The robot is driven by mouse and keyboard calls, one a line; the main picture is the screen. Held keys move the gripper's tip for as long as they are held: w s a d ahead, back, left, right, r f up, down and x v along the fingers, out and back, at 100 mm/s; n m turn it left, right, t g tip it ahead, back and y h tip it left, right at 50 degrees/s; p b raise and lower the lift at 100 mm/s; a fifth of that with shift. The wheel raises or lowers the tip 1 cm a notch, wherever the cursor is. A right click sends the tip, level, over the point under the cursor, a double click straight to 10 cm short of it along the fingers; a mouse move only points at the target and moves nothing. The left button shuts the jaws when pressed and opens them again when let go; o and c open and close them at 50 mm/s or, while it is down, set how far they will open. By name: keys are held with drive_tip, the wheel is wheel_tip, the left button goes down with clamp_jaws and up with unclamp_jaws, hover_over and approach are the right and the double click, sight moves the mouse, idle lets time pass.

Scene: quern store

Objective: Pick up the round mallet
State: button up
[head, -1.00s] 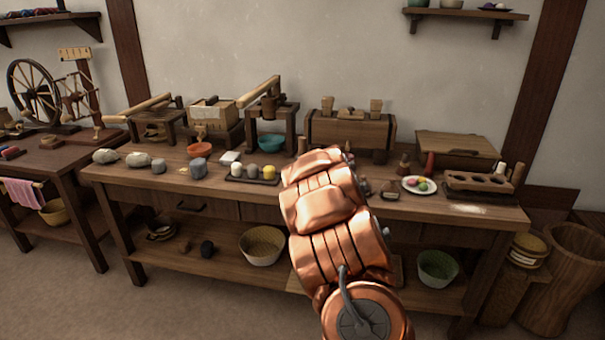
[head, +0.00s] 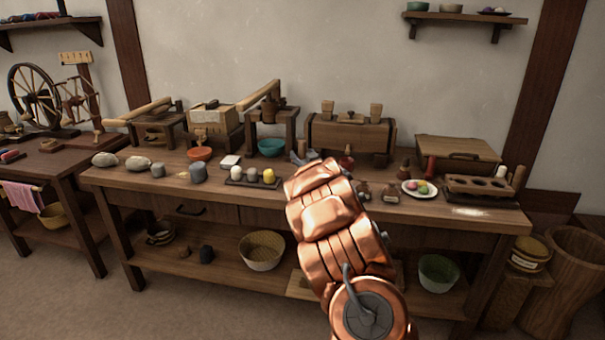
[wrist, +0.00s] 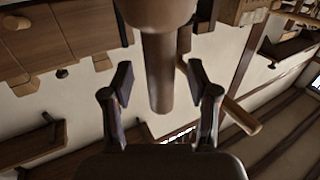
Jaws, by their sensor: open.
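The round mallet shows in the wrist view as a thick brown head (wrist: 157,12) at the top edge with a plain round handle (wrist: 158,75) running down from it. In the head view its brown handle (head: 301,147) stands upright on the bench, and its head is hidden behind my gripper and arm. My gripper (wrist: 159,78) is open, with one dark finger on each side of the handle in the wrist view and a gap on both sides. In the head view the grey fingers (head: 303,157) show just past my copper wrist, close to the handle.
The long workbench (head: 225,202) holds a black tray (head: 240,182) of small round pieces left of my arm. A red-brown bottle (head: 347,158) and a white plate (head: 407,188) stand to its right. A wooden chest (head: 325,130) is behind. A teal bowl (head: 271,147) is nearby.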

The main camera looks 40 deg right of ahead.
drive_tip(key=shift+w+d, duration=0.3)
drive_tip(key=shift+w, duration=0.25)
clamp_jaws()
